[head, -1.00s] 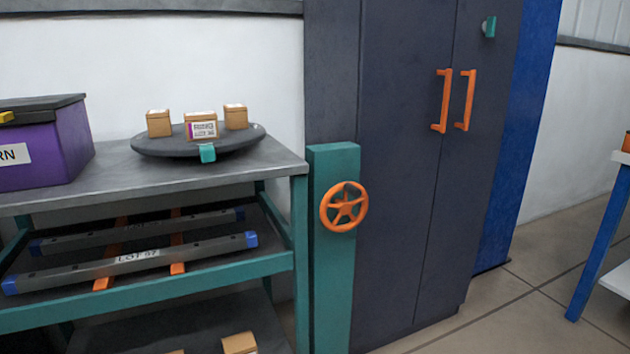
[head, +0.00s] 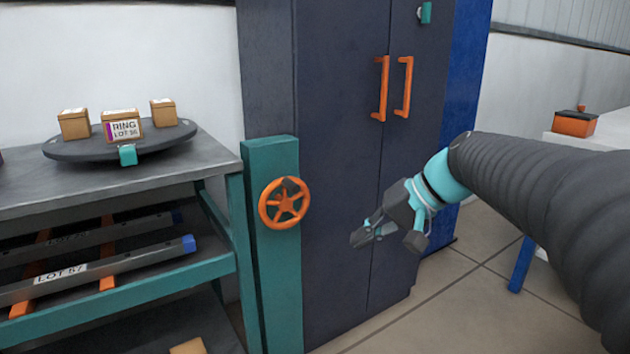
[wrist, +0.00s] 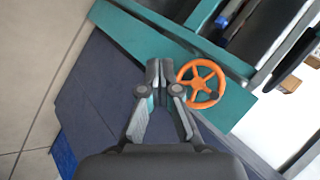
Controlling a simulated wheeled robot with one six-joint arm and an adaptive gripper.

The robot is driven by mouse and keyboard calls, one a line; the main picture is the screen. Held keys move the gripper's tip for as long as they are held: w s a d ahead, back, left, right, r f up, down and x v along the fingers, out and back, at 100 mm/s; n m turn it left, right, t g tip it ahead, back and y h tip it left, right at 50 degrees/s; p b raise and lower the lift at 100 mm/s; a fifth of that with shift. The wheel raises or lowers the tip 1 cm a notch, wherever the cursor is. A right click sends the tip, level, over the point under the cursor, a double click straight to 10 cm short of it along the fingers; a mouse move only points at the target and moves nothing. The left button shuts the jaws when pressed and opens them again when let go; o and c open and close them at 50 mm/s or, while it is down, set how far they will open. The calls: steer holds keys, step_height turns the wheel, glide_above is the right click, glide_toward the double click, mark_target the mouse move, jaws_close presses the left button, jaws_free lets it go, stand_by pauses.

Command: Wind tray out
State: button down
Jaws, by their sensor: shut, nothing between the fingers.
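The orange spoked handwheel (head: 284,203) is mounted on the upper part of a teal post (head: 277,290) beside the shelf rack. My gripper (head: 363,238) is to the right of the handwheel in the head view, in front of the dark cabinet, apart from the wheel. In the wrist view the fingers (wrist: 159,72) are together and empty, with the handwheel (wrist: 201,84) just to their right. On the rack's middle level lie grey bars, one labelled LOT 57 (head: 120,272), across orange supports. No separate tray can be made out for certain.
A round dark turntable (head: 75,149) with small brown boxes stands on the rack's top. The dark cabinet (head: 340,150) has orange handles (head: 382,90). An orange box (head: 574,123) sits on a white table at right. Floor between is clear.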

steer(key=w+d+r+n+y, duration=0.1)
steer(key=w+r+y, duration=0.25)
steer(key=w, duration=0.55)
steer(key=w+d+r+y, duration=0.2)
steer(key=w+r+y, duration=0.15)
steer(key=w, duration=0.45)
steer(key=s+x, duration=0.2)
steer(key=x, duration=1.1)
steer(key=shift+s+a+f, duration=0.3)
steer(key=shift+f, duration=0.1)
